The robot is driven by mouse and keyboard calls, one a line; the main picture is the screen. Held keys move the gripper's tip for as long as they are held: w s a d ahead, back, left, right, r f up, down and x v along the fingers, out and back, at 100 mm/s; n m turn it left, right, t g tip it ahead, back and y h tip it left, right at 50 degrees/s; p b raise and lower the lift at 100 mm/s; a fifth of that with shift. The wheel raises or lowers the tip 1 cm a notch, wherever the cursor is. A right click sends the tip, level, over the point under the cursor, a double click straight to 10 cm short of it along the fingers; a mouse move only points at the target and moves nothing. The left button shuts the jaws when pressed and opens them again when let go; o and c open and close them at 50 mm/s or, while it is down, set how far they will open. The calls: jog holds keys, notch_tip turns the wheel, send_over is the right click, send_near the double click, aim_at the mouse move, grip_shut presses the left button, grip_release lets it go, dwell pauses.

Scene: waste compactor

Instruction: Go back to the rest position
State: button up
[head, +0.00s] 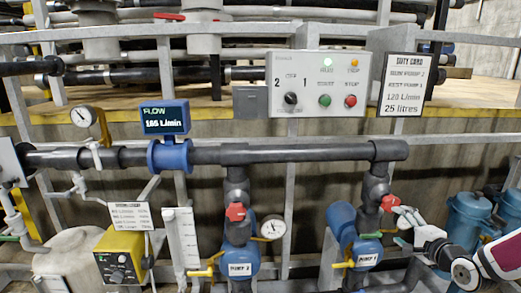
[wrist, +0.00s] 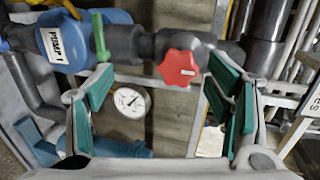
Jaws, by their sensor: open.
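My gripper (head: 404,227) is at the lower right in the head view, beside the red valve knob (head: 390,203) on the right-hand pump's pipe. In the wrist view my gripper (wrist: 160,105) is open, with its green finger pads wide apart. The red knob (wrist: 180,68) shows beyond and between the fingers, nearer the right one. Nothing is held. The gap in depth between fingertips and knob is hard to tell.
Blue pump 1 (head: 368,250) and a yellow-handled valve are just left of my gripper. Another pump (head: 238,258) with a red knob (head: 236,212) stands further left. A control panel (head: 316,84) is above the grey pipe (head: 300,152). Blue canisters (head: 468,222) are at right.

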jog(key=s+a+r+n+g+h+p, duration=0.1)
jog(key=s+a+r+n+g+h, duration=0.3)
jog(key=s+a+r+n+g, duration=0.7)
jog(key=s+a+r+n+y, duration=0.1)
jog(key=s+a+r+n, duration=0.1)
jog(key=s, duration=0.6)
jog(key=s+a+r+n, duration=0.2)
jog(key=s+a+r, duration=0.2)
jog(key=s+a, duration=0.3)
jog(key=s+a+r+n+y, duration=0.1)
jog(key=s+a+r, duration=0.2)
jog(key=s, duration=0.8)
jog(key=shift+s+a+n+y+p, duration=0.25)
jog(key=shift+a+n+p, duration=0.2)
jog(key=shift+a, duration=0.35)
jog(key=shift+d+r, duration=0.1)
